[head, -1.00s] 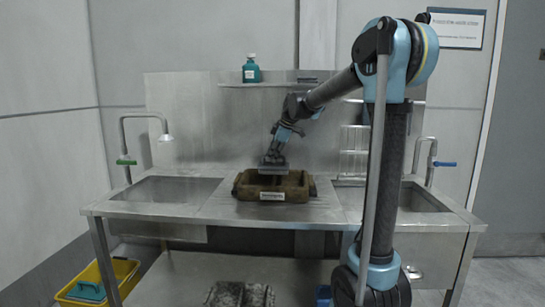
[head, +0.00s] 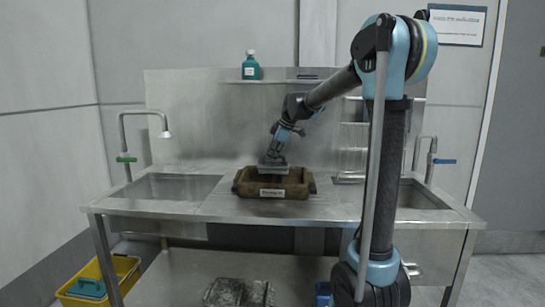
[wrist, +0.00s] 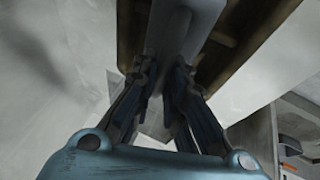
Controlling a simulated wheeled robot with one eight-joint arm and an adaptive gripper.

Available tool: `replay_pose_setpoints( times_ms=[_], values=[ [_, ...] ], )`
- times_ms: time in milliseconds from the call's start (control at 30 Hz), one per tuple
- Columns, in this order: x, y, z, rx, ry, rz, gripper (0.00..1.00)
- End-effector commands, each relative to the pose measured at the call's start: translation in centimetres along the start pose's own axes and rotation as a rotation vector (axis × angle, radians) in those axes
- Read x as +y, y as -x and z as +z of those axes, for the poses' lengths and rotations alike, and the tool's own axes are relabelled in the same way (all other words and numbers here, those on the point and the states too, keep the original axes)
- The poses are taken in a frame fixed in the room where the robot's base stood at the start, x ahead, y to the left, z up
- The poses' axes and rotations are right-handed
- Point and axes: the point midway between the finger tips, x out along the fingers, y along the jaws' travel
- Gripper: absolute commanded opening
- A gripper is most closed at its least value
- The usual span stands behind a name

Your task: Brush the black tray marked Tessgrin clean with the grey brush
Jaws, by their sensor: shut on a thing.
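The tray (head: 297,191) sits on the steel counter between the two sinks, brown with soiling over its dark sides. A white label (head: 272,193) is on its front, too small to read. My gripper (head: 275,156) is above the tray's left half, shut on the grey brush (head: 273,168). The brush is at the tray's rim level or just inside; I cannot tell whether it touches the floor of the tray. In the wrist view the fingers (wrist: 165,75) close on the grey brush (wrist: 185,25), with the brown tray (wrist: 240,25) beneath.
Sinks lie at left (head: 167,188) and right (head: 418,196), with a tap (head: 124,158) at the left one. A teal bottle (head: 250,68) stands on the back shelf. A yellow bin (head: 88,290) is on the floor. The counter around the tray is clear.

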Motion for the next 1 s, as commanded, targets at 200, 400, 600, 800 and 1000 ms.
replay_pose_setpoints(
  times_ms=[200, 400, 600, 800, 1000],
  values=[
    [-0.1, -0.4, 0.2, 0.000, 0.000, 0.000, 0.00],
    [-0.2, -0.8, 0.3, 0.000, 0.000, 0.000, 0.00],
    [-0.3, -1.1, 0.5, 0.000, 0.000, 0.000, 0.00],
    [-0.5, -1.4, 0.6, 0.000, 0.000, 0.000, 0.00],
    [-0.6, -1.8, 0.8, 0.000, 0.000, 0.000, 0.00]
  ],
)
